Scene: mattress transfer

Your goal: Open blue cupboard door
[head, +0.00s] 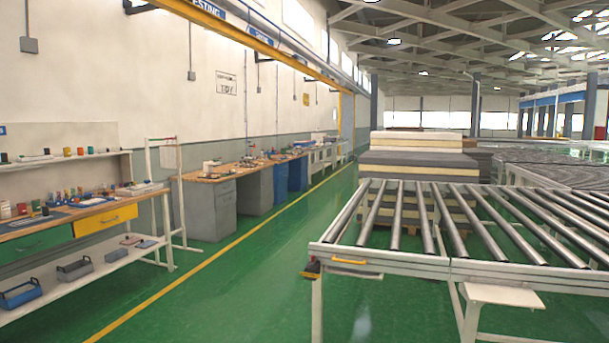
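A blue cupboard (291,177) stands under the long wooden workbench along the left wall, some way ahead. Its front looks closed, but it is small at this distance and I cannot make out a handle. Another blue panel (281,184) shows just beside it, and I cannot tell whether it is a separate door. Neither of my grippers is in view.
Grey cabinets (210,209) stand under the nearer end of the workbench (222,174). A shelved bench (75,262) is at left. A roller conveyor (385,262) blocks the right, with stacked mattresses (418,160) behind. The green floor (250,265) between is clear.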

